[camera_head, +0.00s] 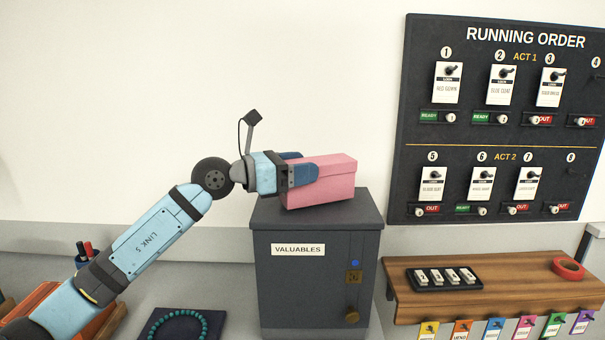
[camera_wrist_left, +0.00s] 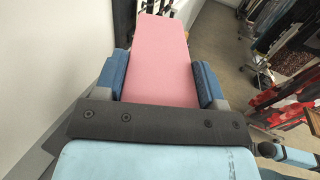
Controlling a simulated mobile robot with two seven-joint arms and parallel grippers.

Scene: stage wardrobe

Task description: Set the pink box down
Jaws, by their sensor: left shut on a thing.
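The pink box (camera_head: 330,183) is a long closed carton at the top of the dark grey valuables cabinet (camera_head: 312,245). My left gripper (camera_head: 300,173) is shut on its left end, with blue fingers on both sides. In the left wrist view the pink box (camera_wrist_left: 163,60) extends straight out from between the fingers of my left gripper (camera_wrist_left: 163,82). The box's underside is at or just above the cabinet top; I cannot tell whether it touches. My right gripper is in neither view.
A wooden shelf (camera_head: 490,300) at right holds a black tray (camera_head: 443,287) and red tape (camera_head: 568,268). Colored tags hang from its front. The running order board (camera_head: 500,130) is on the wall. A teal bead necklace (camera_head: 180,325) lies on a dark pad at lower left.

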